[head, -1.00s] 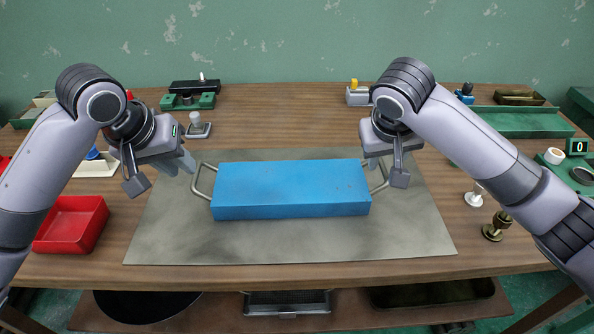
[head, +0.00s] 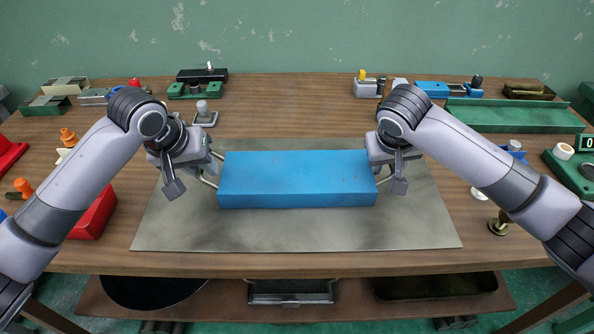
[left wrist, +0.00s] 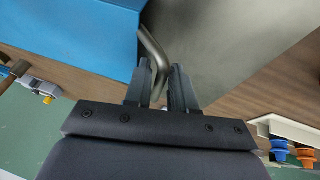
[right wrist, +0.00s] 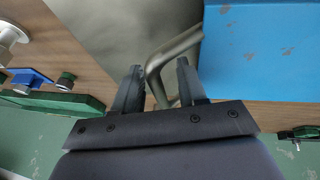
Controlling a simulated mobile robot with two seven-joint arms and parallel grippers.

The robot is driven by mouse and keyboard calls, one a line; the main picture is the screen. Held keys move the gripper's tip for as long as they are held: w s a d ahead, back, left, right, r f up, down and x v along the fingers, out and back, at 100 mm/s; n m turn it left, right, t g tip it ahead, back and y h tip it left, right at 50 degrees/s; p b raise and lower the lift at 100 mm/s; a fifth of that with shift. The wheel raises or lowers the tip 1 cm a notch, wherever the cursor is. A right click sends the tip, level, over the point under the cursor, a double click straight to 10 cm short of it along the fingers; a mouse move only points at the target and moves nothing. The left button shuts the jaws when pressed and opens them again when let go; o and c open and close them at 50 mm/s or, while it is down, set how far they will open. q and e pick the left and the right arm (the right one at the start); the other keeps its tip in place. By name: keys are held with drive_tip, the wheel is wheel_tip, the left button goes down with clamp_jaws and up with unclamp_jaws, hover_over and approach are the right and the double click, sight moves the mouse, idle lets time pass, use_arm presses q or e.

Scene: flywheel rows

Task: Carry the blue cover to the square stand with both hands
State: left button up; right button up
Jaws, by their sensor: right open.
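The blue cover (head: 297,180) is a long flat box lying level on a grey mat (head: 300,232) in the head view. Bent metal handles stick out at both ends. My left gripper (head: 208,168) is at the left handle; in the left wrist view its fingers (left wrist: 161,80) close on the handle bar (left wrist: 153,50). My right gripper (head: 386,172) is at the right handle; in the right wrist view its open fingers (right wrist: 160,80) straddle the handle bar (right wrist: 170,50) with a gap. I cannot pick out the square stand for certain.
A green tray (head: 515,116) lies at the back right. Small fixtures line the back edge. A brass part (head: 499,224) stands near my right arm. The mat in front of the cover is clear.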

use_arm(q)
drive_tip(key=c, duration=0.4)
use_arm(e)
drive_tip(key=c, duration=0.4)
use_arm(q)
clamp_jaws()
use_arm(e)
clamp_jaws()
use_arm(q)
drive_tip(key=shift+r, duration=0.15)
use_arm(e)
drive_tip(key=shift+r, duration=0.2)
